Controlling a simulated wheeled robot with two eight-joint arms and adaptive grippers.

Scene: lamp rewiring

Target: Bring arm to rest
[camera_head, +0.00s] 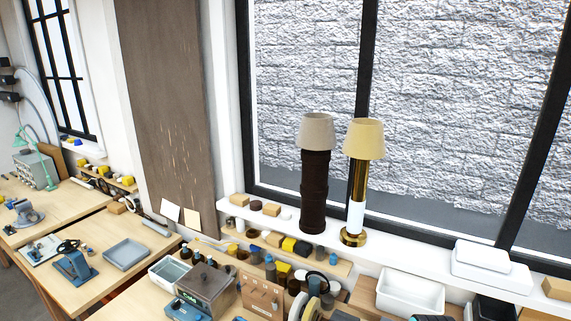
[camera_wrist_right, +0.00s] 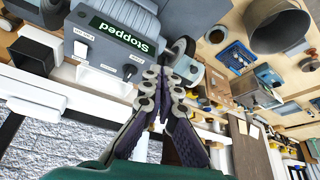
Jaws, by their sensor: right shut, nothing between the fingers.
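My right gripper (camera_wrist_right: 163,78) shows in the right wrist view. Its two fingers meet at the tips, and nothing is held between them. Behind the fingertips is a grey machine (camera_wrist_right: 105,55) with a display reading "Stopped", seen upside down. I cannot judge the distance between the fingers and the machine. Neither gripper shows in the head view. There, two lamps stand upright on the white window sill: a dark brown one with a grey-beige shade (camera_head: 316,132), and a brass and white one with a yellow shade (camera_head: 364,140).
Several tools and small parts crowd the bench below the sill, with a grey box (camera_head: 206,288), a wooden panel (camera_head: 262,292) and a white bin (camera_head: 410,291). A grey tray (camera_head: 126,253) lies on the wooden bench at left.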

